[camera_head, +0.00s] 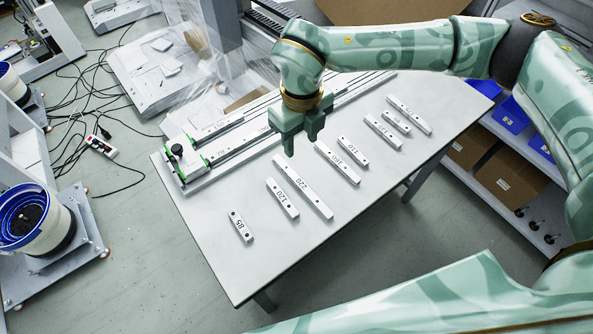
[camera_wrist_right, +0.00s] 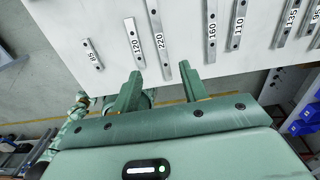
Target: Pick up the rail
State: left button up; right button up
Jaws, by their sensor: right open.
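Several pale metal rails with printed numbers lie flat in a spaced row on the table. They include the 85 rail (camera_head: 240,226), the 120 rail (camera_head: 282,198), the long 220 rail (camera_head: 303,187), the 160 rail (camera_head: 337,163) and the 110 rail (camera_head: 353,151). My right gripper (camera_head: 301,143) is open and empty above the table, near the upper ends of the 220 and 160 rails. In the right wrist view, the 220 rail (camera_wrist_right: 158,38) lies ahead of the gap between the open fingers (camera_wrist_right: 161,76), apart from them. My left gripper is out of view.
The white table (camera_head: 235,275) has bare room at its front. A gantry fixture with long rails and green parts (camera_head: 205,160) runs along its back. Shelving with blue bins (camera_head: 510,115) and cardboard boxes stands right. Cables and machines occupy the left floor.

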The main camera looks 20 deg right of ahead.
jog(key=b, duration=0.3)
send_over(301, 183)
notch_tip(301, 183, down, 10)
jog(key=shift+a+r, duration=0.1)
jog(key=shift+r, duration=0.05)
jog(key=shift+f, duration=0.75)
notch_tip(301, 183, down, 5)
jog(key=shift+s+r+b, duration=0.1)
jog(key=shift+b, duration=1)
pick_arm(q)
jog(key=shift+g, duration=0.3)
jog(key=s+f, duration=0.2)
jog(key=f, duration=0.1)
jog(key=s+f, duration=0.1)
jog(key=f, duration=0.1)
pick_arm(e)
jog(key=shift+r, duration=0.1)
grip_shut()
